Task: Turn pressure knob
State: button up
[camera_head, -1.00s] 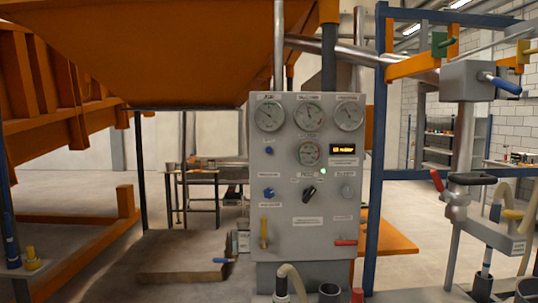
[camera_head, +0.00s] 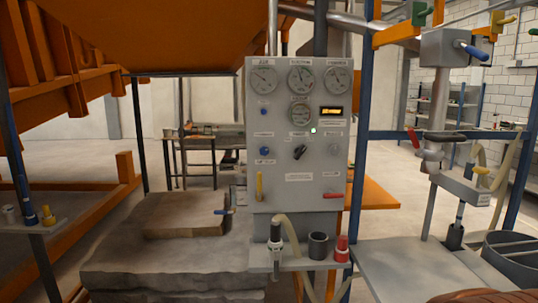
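A grey control panel (camera_head: 282,185) stands upright near the middle of the head view. It carries a black knob (camera_head: 300,151) with a slanted pointer, a larger blue knob (camera_head: 264,152) to its left and a small blue knob (camera_head: 263,111) above that. The labels are too small to read, so I cannot tell which is the pressure knob. My gripper is not in view.
A shelf with a hose nozzle and a dark cup (camera_head: 318,246) juts out below the panel. A stone slab (camera_head: 165,270) lies at the left front. Blue frame posts (camera_head: 360,130) and a grey table (camera_head: 410,270) stand at right.

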aim_at(264, 150)
jog(key=k, duration=0.95)
jog(key=u, duration=0.8)
jog(key=i, duration=0.65)
jog(key=u, duration=1)
jog(key=i, duration=0.7)
jog(key=z, duration=0.45)
jog(key=i, duration=0.9)
jog(key=z, duration=0.7)
